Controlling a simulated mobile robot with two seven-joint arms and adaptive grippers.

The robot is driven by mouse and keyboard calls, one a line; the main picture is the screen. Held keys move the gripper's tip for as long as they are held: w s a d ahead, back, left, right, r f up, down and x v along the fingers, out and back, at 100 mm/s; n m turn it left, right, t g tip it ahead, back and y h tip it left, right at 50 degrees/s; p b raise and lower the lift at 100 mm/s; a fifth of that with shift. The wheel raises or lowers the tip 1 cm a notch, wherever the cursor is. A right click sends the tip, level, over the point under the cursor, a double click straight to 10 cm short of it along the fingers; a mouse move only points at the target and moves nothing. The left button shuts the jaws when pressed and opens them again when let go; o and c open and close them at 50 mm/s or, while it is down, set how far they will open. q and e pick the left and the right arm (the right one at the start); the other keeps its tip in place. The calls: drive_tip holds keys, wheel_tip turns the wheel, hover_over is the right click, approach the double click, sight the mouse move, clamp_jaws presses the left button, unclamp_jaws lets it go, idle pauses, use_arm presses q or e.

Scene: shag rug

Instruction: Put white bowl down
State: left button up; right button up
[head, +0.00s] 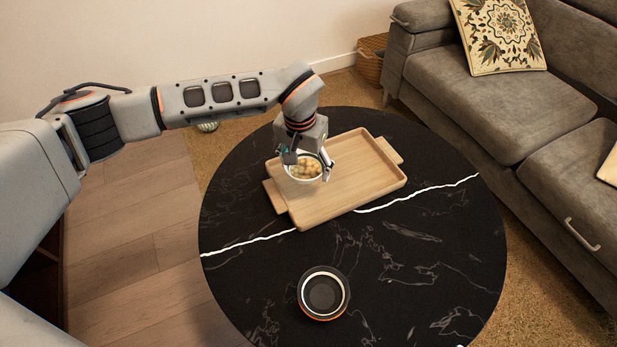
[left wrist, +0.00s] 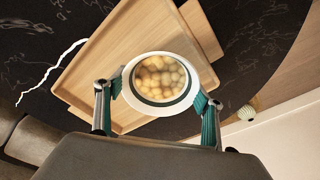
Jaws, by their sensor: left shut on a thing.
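The white bowl (head: 298,177) holds small round pale-yellow pieces. It is at the left end of the wooden tray (head: 345,192) on the black round table. My left gripper (head: 312,160) is shut on the bowl from above. In the left wrist view the bowl (left wrist: 131,97) sits between the two fingers of my left gripper (left wrist: 160,98), over the wooden tray (left wrist: 88,80). I cannot tell whether the bowl's base touches the tray. My right gripper is not in view.
The black marble table (head: 430,245) has free room right of and in front of the tray. A dark round device (head: 323,294) with a light ring lies near its front edge. A grey sofa (head: 490,100) with a patterned cushion (head: 498,35) stands at the right.

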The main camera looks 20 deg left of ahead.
sight(305, 174)
use_arm(q)
drive_tip(key=shift+f, duration=0.9)
wheel_tip(305, 174, down, 4)
drive_tip(key=shift+s+r+b, duration=0.1)
drive_tip(key=shift+b, duration=0.75)
drive_tip(key=shift+o, duration=0.2)
drive_tip(key=shift+r, duration=0.15)
drive_tip(key=shift+c, duration=0.7)
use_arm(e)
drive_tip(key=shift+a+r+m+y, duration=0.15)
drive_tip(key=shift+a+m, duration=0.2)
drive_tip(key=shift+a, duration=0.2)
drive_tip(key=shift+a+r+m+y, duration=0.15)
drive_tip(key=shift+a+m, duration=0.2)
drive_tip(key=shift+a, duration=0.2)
use_arm(q)
drive_tip(key=o, duration=1.1)
drive_tip(key=shift+o, duration=1.2)
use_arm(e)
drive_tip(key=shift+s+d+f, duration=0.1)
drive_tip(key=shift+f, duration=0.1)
